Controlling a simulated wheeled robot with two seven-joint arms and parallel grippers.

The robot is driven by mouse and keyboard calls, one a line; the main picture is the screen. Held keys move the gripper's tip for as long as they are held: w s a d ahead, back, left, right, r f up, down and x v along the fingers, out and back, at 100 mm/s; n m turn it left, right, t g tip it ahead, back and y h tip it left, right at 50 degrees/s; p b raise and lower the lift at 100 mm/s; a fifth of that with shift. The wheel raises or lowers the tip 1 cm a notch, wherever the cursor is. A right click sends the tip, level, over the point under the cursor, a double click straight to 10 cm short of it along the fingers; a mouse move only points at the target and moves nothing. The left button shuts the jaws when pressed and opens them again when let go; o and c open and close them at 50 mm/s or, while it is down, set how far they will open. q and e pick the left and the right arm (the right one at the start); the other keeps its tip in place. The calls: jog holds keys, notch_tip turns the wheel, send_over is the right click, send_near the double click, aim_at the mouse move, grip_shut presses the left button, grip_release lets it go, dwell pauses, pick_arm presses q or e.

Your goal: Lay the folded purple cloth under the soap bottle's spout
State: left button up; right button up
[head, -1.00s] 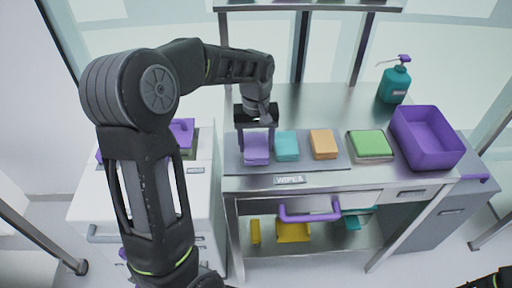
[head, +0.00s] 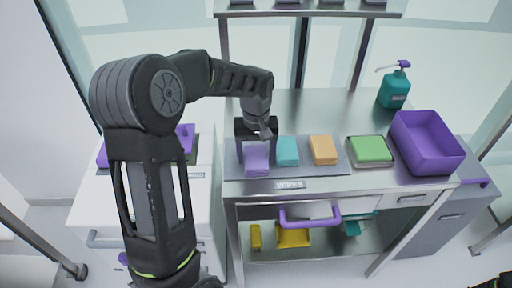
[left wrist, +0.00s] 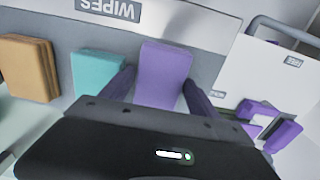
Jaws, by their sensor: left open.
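The folded purple cloth (head: 256,160) lies at the left end of a row of cloths on the grey mat. It also shows in the left wrist view (left wrist: 163,75). My left gripper (head: 256,166) is open over it, with one finger on each side of the cloth; I cannot tell whether they touch it. The teal soap bottle (head: 394,90) stands upright at the back right of the steel table. My right gripper is not in view; only a dark bit of my arm shows at the bottom right.
Teal (head: 287,151), orange (head: 323,150) and green (head: 370,150) cloths lie to the right of the purple one. A purple bin (head: 428,142) stands at the table's right. The steel surface (head: 320,108) behind the cloths and left of the bottle is clear.

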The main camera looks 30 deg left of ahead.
aim_at(256, 156)
pick_arm(q)
notch_tip(256, 156, up, 12)
jog(key=shift+r+b, duration=0.15)
jog(key=shift+b, duration=0.3)
jog(key=shift+c, duration=0.3)
